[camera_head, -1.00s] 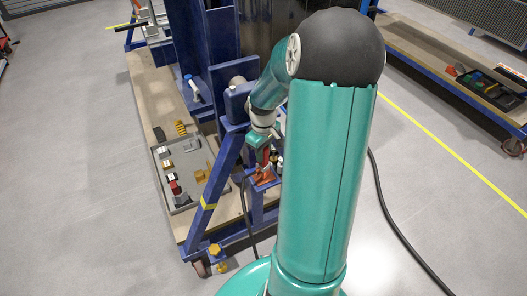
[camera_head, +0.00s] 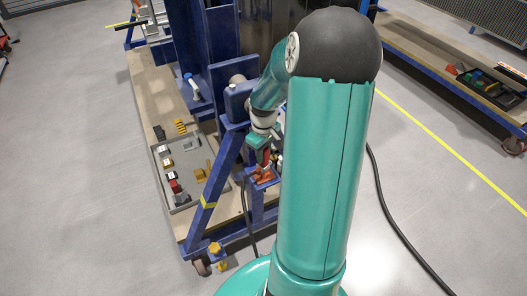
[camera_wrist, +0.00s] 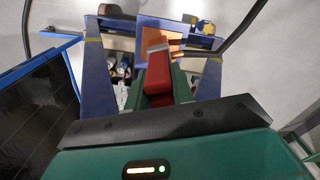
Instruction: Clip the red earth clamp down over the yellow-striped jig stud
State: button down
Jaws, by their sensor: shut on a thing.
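My gripper (camera_wrist: 158,88) is shut on the red earth clamp (camera_wrist: 156,72), a red block between its green fingers in the wrist view. The clamp's far end lies over an orange-brown plate (camera_wrist: 177,29) on a blue bracket. I cannot tell whether the clamp touches anything there. In the head view my gripper (camera_head: 259,158) is low beside the blue frame, above the orange plate (camera_head: 265,176). I cannot make out the yellow-striped stud for certain; the clamp and fingers may hide it.
Blue legs with yellow bands (camera_head: 208,204) stand close to my gripper. A grey tray (camera_head: 180,206) of small parts lies on the wooden deck to the left. A black cable (camera_head: 247,215) hangs nearby.

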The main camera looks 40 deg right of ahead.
jog(key=c, duration=1.1)
grip_release()
notch_tip(320, 180, up, 14)
jog(key=shift+f, duration=0.1)
jog(key=s+a+r+t+h, duration=0.1)
jog(key=a+r, duration=0.3)
jog(key=a, duration=0.4)
jog(key=s+a+r+t+h, duration=0.1)
jog(key=a+r, duration=0.3)
jog(key=a, duration=0.3)
jog(key=s+a+t, duration=0.1)
jog(key=s+a, duration=0.1)
jog(key=a, duration=0.2)
jog(key=s+a+r+t+y, duration=0.1)
jog(key=s+a, duration=0.2)
jog(key=a, duration=0.1)
jog(key=s+a+r+m+t+y, duration=0.1)
jog(key=s+a, duration=0.2)
jog(key=a, duration=0.1)
jog(key=shift+s+r+t, duration=0.1)
jog(key=shift+r+t, duration=0.15)
jog(key=shift+t, duration=0.05)
